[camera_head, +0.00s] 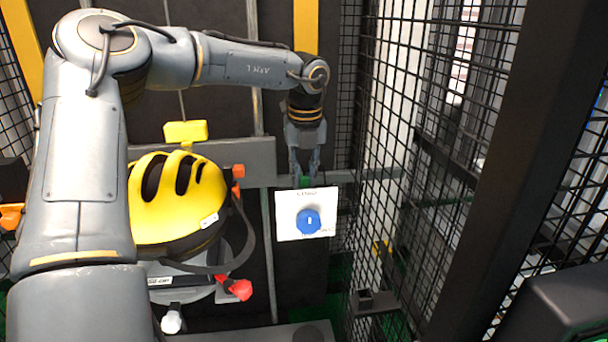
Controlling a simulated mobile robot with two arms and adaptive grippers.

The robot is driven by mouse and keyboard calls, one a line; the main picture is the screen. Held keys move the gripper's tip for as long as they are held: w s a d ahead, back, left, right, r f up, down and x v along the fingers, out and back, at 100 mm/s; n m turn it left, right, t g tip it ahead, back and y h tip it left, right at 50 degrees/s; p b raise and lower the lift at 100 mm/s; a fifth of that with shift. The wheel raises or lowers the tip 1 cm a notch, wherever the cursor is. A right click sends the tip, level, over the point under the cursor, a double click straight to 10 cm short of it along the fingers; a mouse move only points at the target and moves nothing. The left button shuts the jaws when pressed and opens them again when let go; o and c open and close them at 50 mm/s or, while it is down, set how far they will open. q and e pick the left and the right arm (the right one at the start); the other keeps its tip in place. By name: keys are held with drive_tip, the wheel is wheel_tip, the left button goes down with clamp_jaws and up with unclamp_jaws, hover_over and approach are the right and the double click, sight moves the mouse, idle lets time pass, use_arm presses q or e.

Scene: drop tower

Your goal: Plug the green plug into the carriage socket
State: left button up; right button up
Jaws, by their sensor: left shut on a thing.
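My left gripper (304,172) points down in front of the dark tower, just above a white panel. It is shut on the green plug (306,182), of which only a small green bit shows between the fingertips. The fingers hide the rest of the plug. The white panel (289,204) has a round blue part (308,222) with a small white mark and some print too small to read. I cannot tell whether the plug touches anything behind or below it. I cannot make out the carriage socket for certain. My right gripper is not in view.
A yellow helmet (165,212) sits on the carriage left of the panel, with orange-red knobs (238,289) and a dark strap beside it. A yellow block (186,131) is above the helmet. Black mesh fencing (395,150) and a thick dark post (490,150) stand at the right.

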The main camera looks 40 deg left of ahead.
use_arm(q)
drive_tip(key=shift+f, duration=0.15)
drive_tip(key=o, duration=0.9)
drive_tip(key=shift+o, duration=0.2)
wheel_tip(320, 180, up, 12)
drive_tip(key=d, duration=0.1)
drive_tip(key=shift+s, duration=0.45)
drive_tip(key=shift+d+f, duration=0.1)
